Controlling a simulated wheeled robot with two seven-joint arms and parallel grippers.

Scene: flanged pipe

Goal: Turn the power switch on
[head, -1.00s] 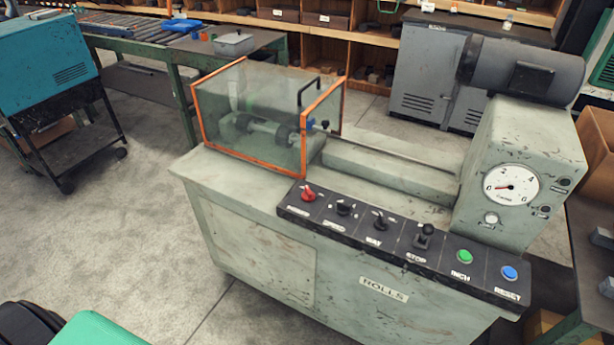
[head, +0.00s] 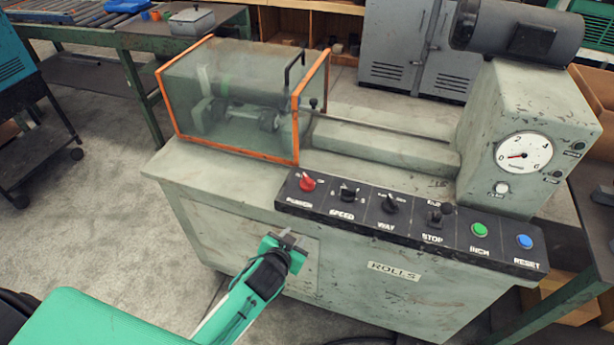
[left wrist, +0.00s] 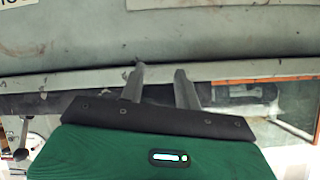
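The red rotary knob (head: 307,182), which I take for the power switch, is at the left end of the machine's black control panel (head: 365,222). The label under it is blurred. My left gripper (head: 287,238) is in front of the machine's front face, below and slightly left of the red knob in the head view, and apart from it. In the left wrist view its two grey fingers (left wrist: 160,72) stand apart with nothing between them. My right gripper is not in view.
Black SPEED (head: 347,192) and WAY (head: 390,203) knobs, a STOP lever (head: 435,218), a green button (head: 479,230) and a blue button (head: 524,241) line the panel. An orange-framed clear guard (head: 240,105) stands behind. A gauge (head: 524,153) is at right.

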